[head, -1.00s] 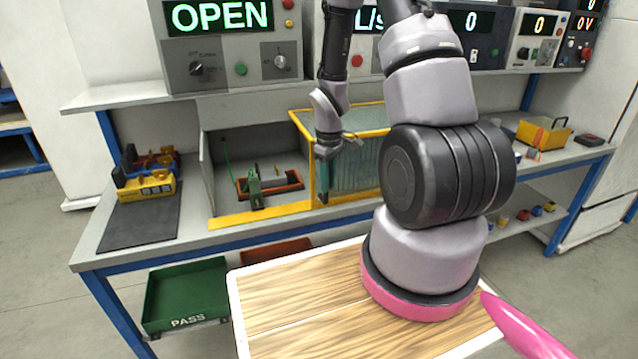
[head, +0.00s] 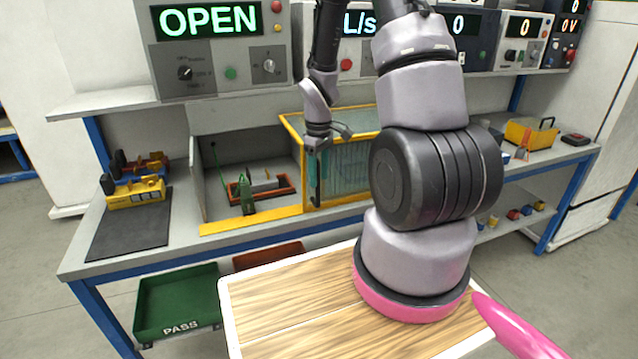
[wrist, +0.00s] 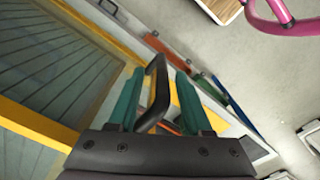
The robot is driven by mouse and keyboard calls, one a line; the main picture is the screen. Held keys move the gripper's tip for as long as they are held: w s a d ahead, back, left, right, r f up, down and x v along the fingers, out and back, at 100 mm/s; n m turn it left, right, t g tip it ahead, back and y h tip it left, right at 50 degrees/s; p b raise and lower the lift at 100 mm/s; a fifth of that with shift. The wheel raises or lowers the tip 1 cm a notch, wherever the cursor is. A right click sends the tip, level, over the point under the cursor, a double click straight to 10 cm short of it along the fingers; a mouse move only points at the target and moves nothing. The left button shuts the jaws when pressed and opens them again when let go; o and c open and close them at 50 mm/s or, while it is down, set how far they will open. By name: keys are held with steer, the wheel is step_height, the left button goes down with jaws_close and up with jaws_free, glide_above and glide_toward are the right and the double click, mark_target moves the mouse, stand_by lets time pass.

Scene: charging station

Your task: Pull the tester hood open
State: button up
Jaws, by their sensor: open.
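The tester hood (head: 345,172) is a yellow-framed box with clear, ribbed panels, on the right part of the tester on the bench. It also shows at the left of the wrist view (wrist: 50,75). Its dark bar handle (wrist: 158,92) stands between the two teal fingers of my gripper (wrist: 155,95). The fingers are open, one on each side of the handle, with a gap visible on the right. In the head view my gripper (head: 316,172) points down at the hood's left front edge. The open bay left of the hood shows a green and orange fixture (head: 262,188).
A panel reading OPEN (head: 215,50) stands on the shelf above. A dark mat (head: 130,225) and yellow block (head: 135,192) lie at left. A green PASS bin (head: 178,300) sits below the bench. A yellow tote (head: 530,133) is at right.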

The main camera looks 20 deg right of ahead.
step_height(320, 180, up, 8)
steer(key=shift+f, duration=0.25)
stand_by(0.4)
steer(key=s+a+r+m+t, duration=0.1)
steer(key=s+r+m+t, duration=0.1)
steer(key=s+r, duration=0.3)
steer(key=s+a+r+m+t+y, duration=0.1)
steer(key=s+r+m, duration=0.4)
steer(key=r, duration=0.9)
steer(key=s+a+r+m+t+y, duration=0.1)
steer(key=s+a+r+m+t, duration=0.2)
steer(key=s+r, duration=0.3)
step_height(320, 180, up, 4)
steer(key=shift+a+f+m+t, duration=0.2)
steer(key=shift+m+t, duration=0.1)
steer(key=shift+t, duration=0.3)
